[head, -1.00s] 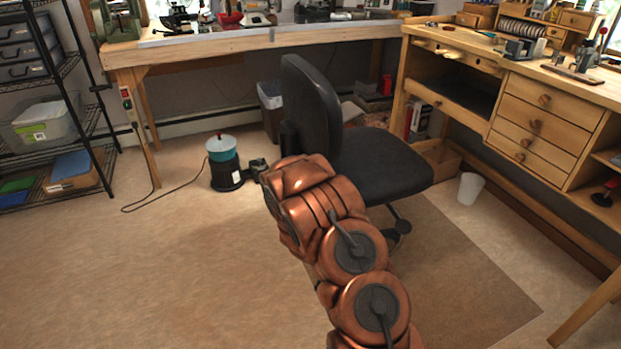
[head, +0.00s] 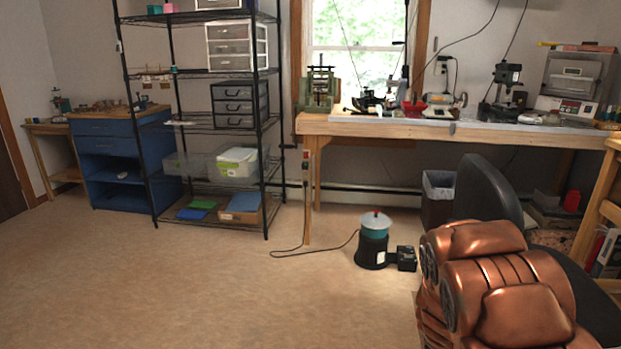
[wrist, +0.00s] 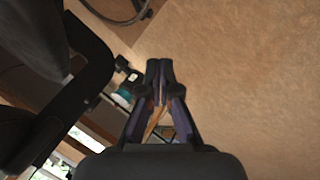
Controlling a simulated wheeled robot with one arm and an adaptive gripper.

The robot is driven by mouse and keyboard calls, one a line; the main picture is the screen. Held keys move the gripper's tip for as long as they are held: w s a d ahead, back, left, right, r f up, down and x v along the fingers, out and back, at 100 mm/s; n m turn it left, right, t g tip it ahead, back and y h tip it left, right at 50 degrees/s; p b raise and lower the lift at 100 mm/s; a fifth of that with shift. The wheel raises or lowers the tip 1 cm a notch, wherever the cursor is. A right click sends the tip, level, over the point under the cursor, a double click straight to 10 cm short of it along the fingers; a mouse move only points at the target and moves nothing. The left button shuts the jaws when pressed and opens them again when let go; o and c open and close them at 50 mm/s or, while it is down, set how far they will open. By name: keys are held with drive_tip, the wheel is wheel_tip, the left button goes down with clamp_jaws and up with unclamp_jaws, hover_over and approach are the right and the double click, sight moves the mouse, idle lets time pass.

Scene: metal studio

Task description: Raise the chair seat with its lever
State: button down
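The dark chair shows at the right of the head view. Its backrest (head: 488,190) stands upright, and my copper arm hides much of its seat (head: 598,305) and its base. Dark parts of the chair (wrist: 85,85) fill the left of the wrist view, close beside my gripper. I cannot make out the lever in either view. My gripper (wrist: 159,68) shows in the wrist view with its fingertips together and nothing seen held between them. It is to the right of the chair parts there, apart from them. The head view does not show my gripper.
A grey bin (head: 438,198) is behind the chair. A black wire shelf (head: 262,130) stands farther left. The floor at front left is clear.

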drive_tip(key=s+a+r+m+g+y, duration=0.1)
drive_tip(key=s+a+r+y, duration=0.1)
drive_tip(key=s+a+r, duration=0.5)
drive_tip(key=s+a+r+m+g+y, duration=0.25)
drive_tip(key=s+a, duration=0.35)
drive_tip(key=a, duration=0.3)
drive_tip(key=s+a+r+m+g, duration=0.15)
drive_tip(key=s+r, duration=0.25)
drive_tip(key=s, duration=0.7)
drive_tip(key=s+r+m+g, duration=0.1)
drive_tip(key=s+r+g, duration=0.25)
drive_tip(key=s, duration=0.75)
wheel_tip(320, 180, up, 26)
drive_tip(key=s+t+p, duration=0.1)
drive_tip(key=p, duration=2.2)
drive_tip(key=shift+f+t+p, duration=0.25)
drive_tip(key=shift+t+p, duration=0.1)
drive_tip(key=shift+h, duration=0.25)
